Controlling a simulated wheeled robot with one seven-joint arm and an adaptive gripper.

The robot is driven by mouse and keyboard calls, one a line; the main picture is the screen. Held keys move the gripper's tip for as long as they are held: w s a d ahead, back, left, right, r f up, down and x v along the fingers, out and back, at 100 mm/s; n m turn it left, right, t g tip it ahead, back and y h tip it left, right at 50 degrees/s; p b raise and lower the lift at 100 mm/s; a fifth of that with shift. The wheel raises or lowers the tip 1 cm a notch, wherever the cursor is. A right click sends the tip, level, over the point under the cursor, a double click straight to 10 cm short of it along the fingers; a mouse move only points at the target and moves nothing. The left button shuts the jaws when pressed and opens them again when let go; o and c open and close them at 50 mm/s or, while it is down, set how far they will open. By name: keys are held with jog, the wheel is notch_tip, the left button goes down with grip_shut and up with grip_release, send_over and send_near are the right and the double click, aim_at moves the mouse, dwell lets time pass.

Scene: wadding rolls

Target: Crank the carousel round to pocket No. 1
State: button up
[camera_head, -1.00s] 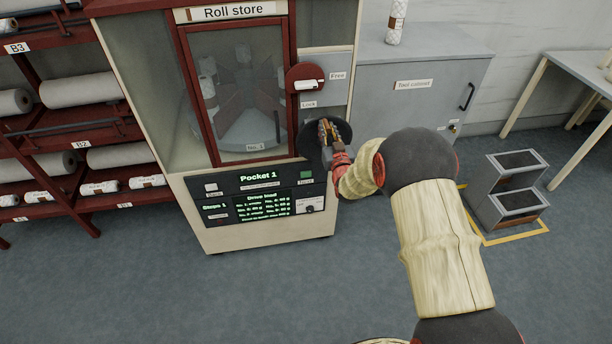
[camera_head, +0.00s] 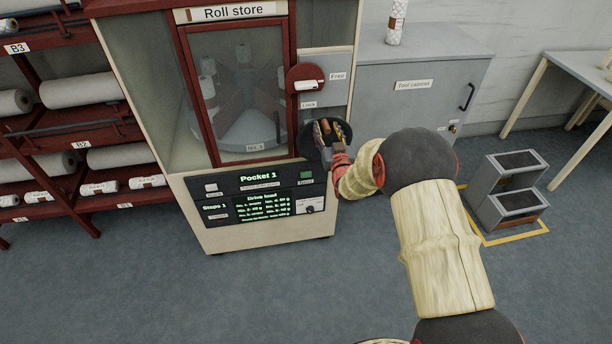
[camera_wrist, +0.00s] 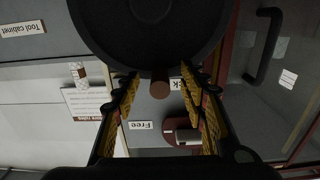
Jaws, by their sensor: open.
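The roll store (camera_head: 190,190) is a cream cabinet with a red-framed window (camera_head: 238,90). Its carousel (camera_head: 253,130) shows behind the glass, with a No. 1 label (camera_head: 254,147) at the bottom front. The display (camera_head: 258,177) reads "Pocket 1" and "Steps 1". The black crank wheel (camera_head: 343,130) is at the store's right front; it fills the top of the wrist view (camera_wrist: 150,30). My gripper (camera_head: 325,129) is open at the wheel. In the wrist view, its fingers (camera_wrist: 163,90) stand apart on either side of the brown crank handle (camera_wrist: 160,84), with visible gaps.
Above the wheel is a red lock lever (camera_head: 306,80) with a white grip, between "Free" and "Lock" labels. A grey tool cabinet (camera_head: 420,110) stands right of the store. A roll rack (camera_head: 70,135) is at the left and a step stool (camera_head: 508,190) at the right. Open floor lies in front.

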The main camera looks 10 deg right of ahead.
jog(key=s, duration=1)
dwell(0.4)
dwell(0.4)
